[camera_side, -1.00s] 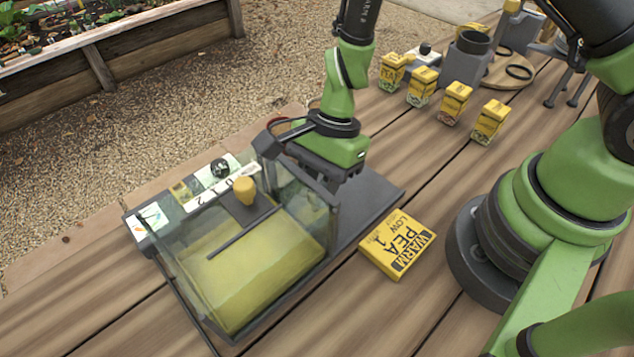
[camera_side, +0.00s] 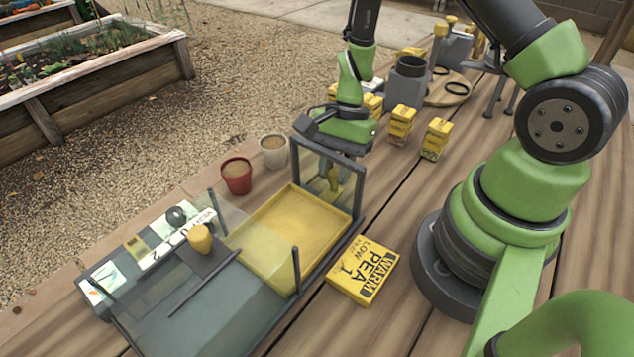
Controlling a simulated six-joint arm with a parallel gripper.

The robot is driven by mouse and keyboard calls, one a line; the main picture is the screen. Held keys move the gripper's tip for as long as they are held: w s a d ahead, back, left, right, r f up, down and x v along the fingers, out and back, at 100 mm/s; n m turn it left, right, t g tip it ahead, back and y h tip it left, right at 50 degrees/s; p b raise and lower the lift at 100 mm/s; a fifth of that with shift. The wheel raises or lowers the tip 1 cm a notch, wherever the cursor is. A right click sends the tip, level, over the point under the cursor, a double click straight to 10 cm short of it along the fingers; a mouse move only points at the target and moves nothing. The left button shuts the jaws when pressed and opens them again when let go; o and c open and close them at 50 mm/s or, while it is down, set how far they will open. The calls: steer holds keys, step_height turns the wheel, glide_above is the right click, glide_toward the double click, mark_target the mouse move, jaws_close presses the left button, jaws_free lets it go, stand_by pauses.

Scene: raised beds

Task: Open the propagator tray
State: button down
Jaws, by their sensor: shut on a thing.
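The propagator (camera_side: 185,270) is a clear-walled box on a dark base at lower left, with a yellow knob (camera_side: 200,239) and a dark bar on its top. Its yellow tray (camera_side: 300,228) is slid partly out of the right end of the box, its inside bare. A clear, dark-framed end panel (camera_side: 352,180) stands at the tray's far end. My gripper (camera_side: 333,180) points down at this panel, shut on the yellow tray handle, which shows only in part through the clear panel. The fingertips are partly hidden.
A yellow card box (camera_side: 363,272) marked "WARM PEA LOW 1" lies close beside the tray. A red pot (camera_side: 237,176) and a pale pot (camera_side: 273,151) stand behind it.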

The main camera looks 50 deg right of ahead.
steer(key=shift+d, duration=0.45)
steer(key=c, duration=0.9)
jaws_free()
steer(key=shift+c, duration=0.2)
steer(key=v, duration=1)
